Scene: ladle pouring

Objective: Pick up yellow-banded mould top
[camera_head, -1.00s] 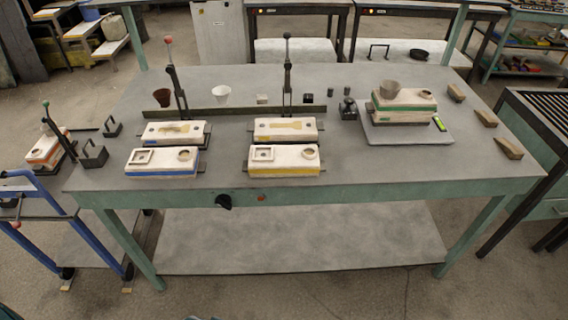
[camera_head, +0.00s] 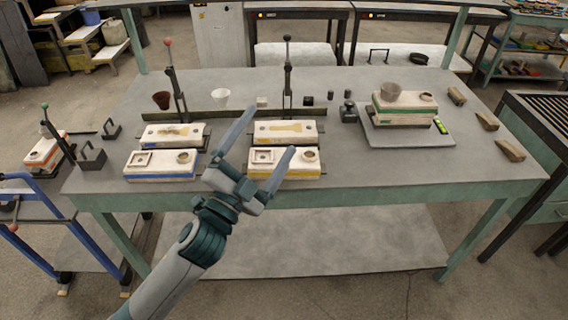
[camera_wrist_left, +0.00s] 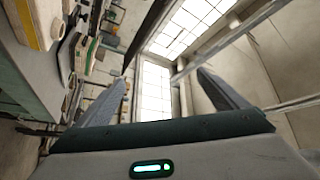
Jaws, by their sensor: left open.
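The yellow-banded mould top (camera_head: 310,163) is a cream block with a yellow stripe, a square opening and a round cup. It lies flat near the table's front edge, in front of the lower mould half (camera_head: 287,130) with a tan cavity. My left gripper (camera_head: 271,130) is open and empty. I cannot tell the exact gap. In the left wrist view the fingers (camera_wrist_left: 165,98) are spread. A cream block with a yellow stripe (camera_wrist_left: 34,22) shows at its upper left edge.
A blue-banded mould top (camera_head: 150,165) lies to the left, with another mould half (camera_head: 172,134) behind it. Two upright levers stand behind the moulds. A green-banded mould stack (camera_head: 405,108) with a cup sits on a scale (camera_head: 390,138) to the right.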

